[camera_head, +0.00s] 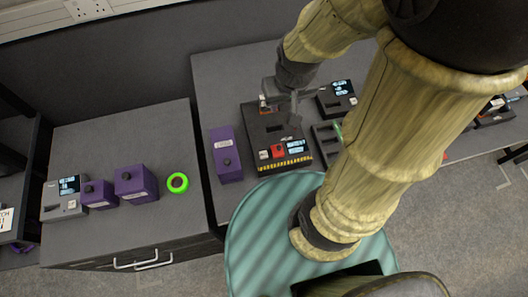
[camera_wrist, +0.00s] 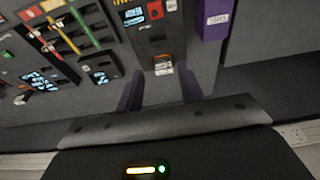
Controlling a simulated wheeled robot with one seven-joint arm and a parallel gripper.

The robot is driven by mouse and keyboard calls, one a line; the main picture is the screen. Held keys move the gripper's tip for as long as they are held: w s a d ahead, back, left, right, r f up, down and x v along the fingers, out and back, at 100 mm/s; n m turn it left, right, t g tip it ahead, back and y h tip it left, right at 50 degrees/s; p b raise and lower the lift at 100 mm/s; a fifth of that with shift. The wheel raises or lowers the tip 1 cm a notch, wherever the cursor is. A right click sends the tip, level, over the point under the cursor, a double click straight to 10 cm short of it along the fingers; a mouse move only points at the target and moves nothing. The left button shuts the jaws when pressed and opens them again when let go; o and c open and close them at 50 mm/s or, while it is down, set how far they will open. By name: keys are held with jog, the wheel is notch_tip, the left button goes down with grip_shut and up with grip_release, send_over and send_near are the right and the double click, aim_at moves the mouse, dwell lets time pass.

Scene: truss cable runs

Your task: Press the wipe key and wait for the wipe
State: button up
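A dark console (camera_head: 268,128) with a yellow-black striped front edge stands on the middle bench. A red key (camera_head: 278,151), a pale key (camera_head: 264,155) and a lit display (camera_head: 296,148) sit along its near edge. I cannot read which key is the wipe key. At its far end is a small white-and-orange key or tag (camera_wrist: 163,65). My gripper (camera_head: 282,103) is over this far end. In the wrist view its two dark fingers (camera_wrist: 160,88) are apart, either side of the white-and-orange part, with nothing held. Contact cannot be told.
A purple box (camera_head: 226,155) stands left of the console. A small display unit (camera_head: 337,98) and a slotted rack (camera_head: 326,140) stand right. On the left bench are purple boxes (camera_head: 136,182), a grey unit (camera_head: 64,198) and a green ring (camera_head: 177,183). My arm covers the right part.

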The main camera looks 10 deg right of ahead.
grip_shut()
dwell(1.7)
